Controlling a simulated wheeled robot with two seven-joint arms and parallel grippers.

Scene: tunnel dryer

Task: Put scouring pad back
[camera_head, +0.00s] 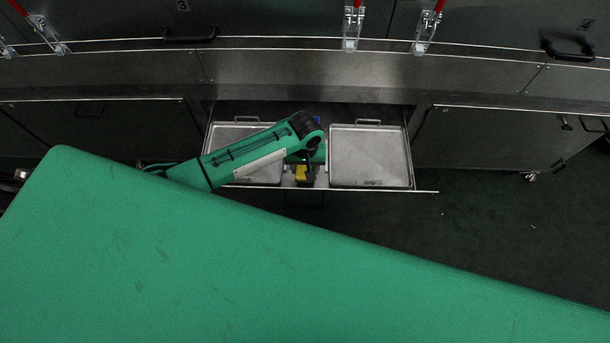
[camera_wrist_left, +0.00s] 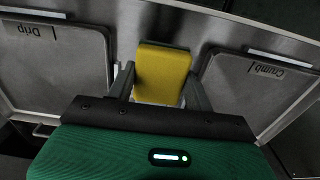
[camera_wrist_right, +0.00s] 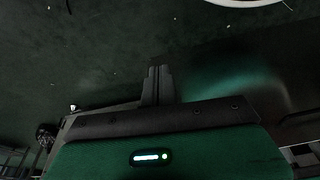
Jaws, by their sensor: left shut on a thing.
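The scouring pad, a yellow block with a dark green edge, shows in the left wrist view (camera_wrist_left: 162,72) between the two fingers of my left gripper (camera_wrist_left: 160,84). The gripper is shut on it. In the head view, the pad (camera_head: 301,174) is partly hidden by my left arm and sits over the gap between two trays in an open drawer (camera_head: 425,191). Whether it touches the drawer floor cannot be told. My right gripper (camera_wrist_right: 157,75) shows only in its wrist view, with its fingers together and nothing between them, above dark floor.
The drip tray (camera_head: 370,155) lies in the drawer's right side and the crumb tray (camera_head: 232,134) in its left, partly under my arm. Steel machine panels with black handles (camera_head: 190,35) and red-tipped clamps (camera_head: 352,28) stand behind. Dark floor is clear at right.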

